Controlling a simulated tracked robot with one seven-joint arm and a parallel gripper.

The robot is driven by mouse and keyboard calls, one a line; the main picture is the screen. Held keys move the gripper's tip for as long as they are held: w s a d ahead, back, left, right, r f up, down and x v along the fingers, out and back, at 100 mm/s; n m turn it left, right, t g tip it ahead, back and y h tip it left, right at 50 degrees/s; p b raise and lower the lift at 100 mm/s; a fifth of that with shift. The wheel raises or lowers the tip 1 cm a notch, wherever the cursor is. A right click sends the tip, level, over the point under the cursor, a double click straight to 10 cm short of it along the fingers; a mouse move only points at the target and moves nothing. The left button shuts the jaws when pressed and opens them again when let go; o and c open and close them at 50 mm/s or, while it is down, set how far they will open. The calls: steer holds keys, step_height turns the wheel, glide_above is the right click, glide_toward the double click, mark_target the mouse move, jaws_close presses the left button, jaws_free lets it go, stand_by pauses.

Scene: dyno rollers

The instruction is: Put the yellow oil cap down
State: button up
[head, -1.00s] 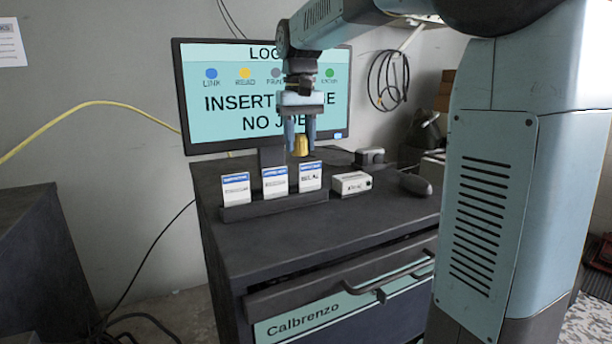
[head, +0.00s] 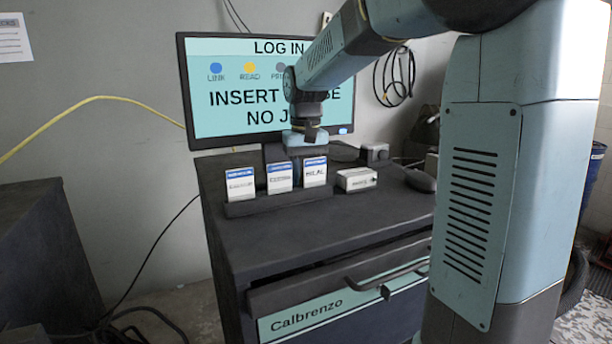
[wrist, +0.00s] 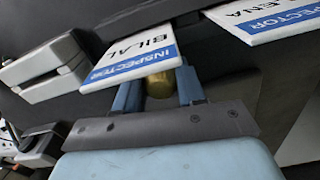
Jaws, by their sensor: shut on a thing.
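The yellow oil cap (wrist: 159,86) shows in the wrist view between the two blue fingers of my gripper (wrist: 158,90), which is shut on it. A white and blue badge card marked BILAL (wrist: 140,52) covers part of the cap and the fingertips in this view. In the head view my gripper (head: 306,143) is low behind the rightmost card, in front of the monitor. I cannot tell whether the cap touches the cabinet top (head: 330,225).
Three badge cards stand in a dark holder (head: 275,204) just in front of my gripper. A small white box (head: 356,179) and a dark rounded object (head: 420,181) lie to the right. The monitor (head: 225,130) stands behind. The cabinet's front top is clear.

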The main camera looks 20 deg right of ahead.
steer(key=o, duration=1.2)
steer(key=shift+c, duration=0.2)
